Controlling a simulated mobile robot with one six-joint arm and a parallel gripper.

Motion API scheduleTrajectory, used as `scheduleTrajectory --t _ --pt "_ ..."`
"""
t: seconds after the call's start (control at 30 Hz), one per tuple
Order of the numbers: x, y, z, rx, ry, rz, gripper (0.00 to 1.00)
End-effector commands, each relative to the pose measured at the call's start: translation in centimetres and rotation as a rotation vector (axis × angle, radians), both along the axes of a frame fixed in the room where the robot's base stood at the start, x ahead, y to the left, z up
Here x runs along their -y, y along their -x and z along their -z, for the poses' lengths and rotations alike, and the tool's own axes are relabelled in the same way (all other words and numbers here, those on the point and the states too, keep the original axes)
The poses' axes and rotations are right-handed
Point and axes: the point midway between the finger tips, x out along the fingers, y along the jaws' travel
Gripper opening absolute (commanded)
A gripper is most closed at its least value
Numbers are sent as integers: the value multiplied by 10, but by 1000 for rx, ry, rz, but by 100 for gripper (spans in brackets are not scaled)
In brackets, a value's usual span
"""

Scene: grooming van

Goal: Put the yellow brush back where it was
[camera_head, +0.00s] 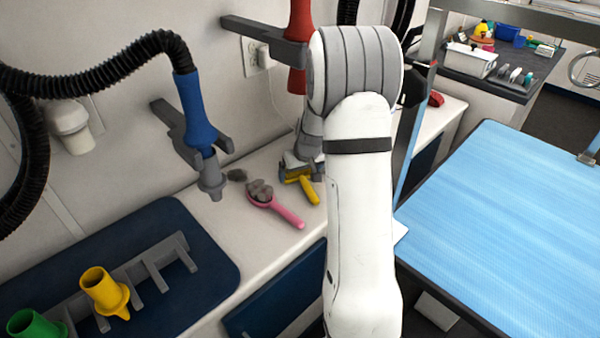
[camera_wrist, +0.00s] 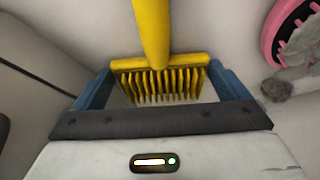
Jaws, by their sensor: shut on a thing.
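The yellow brush (camera_head: 307,186) has a straight handle and a wide head with a row of yellow teeth. In the wrist view the brush (camera_wrist: 152,32) points its handle away from my palm. My gripper (camera_wrist: 160,70) is shut on the brush head, with one blue finger at each end. In the head view my gripper (camera_head: 301,166) is low over the white counter, mostly behind my arm. I cannot tell whether the brush touches the counter.
A pink brush (camera_head: 276,211) with grey fur lies just left on the white counter (camera_head: 235,195), beside a loose grey clump (camera_head: 237,175). A blue dryer nozzle (camera_head: 197,115) hangs on the wall. A blue mat (camera_head: 205,225) holds a grey rack. A blue table (camera_head: 500,210) is at right.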

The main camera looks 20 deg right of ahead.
Motion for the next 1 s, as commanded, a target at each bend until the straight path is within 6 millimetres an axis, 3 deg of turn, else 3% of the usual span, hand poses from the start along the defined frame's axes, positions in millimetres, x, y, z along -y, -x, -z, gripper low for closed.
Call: scheduleTrajectory --t 0.3,0.33,0.67,0.77,1.0 --pt "-1 0 3 1 0 -3 71" --pt "-1 0 2 0 0 -3 96" --pt "-2 0 -1 0 0 -3 100" --pt "-2 1 -9 3 1 -3 100" --pt "-2 20 -56 5 1 -3 100"
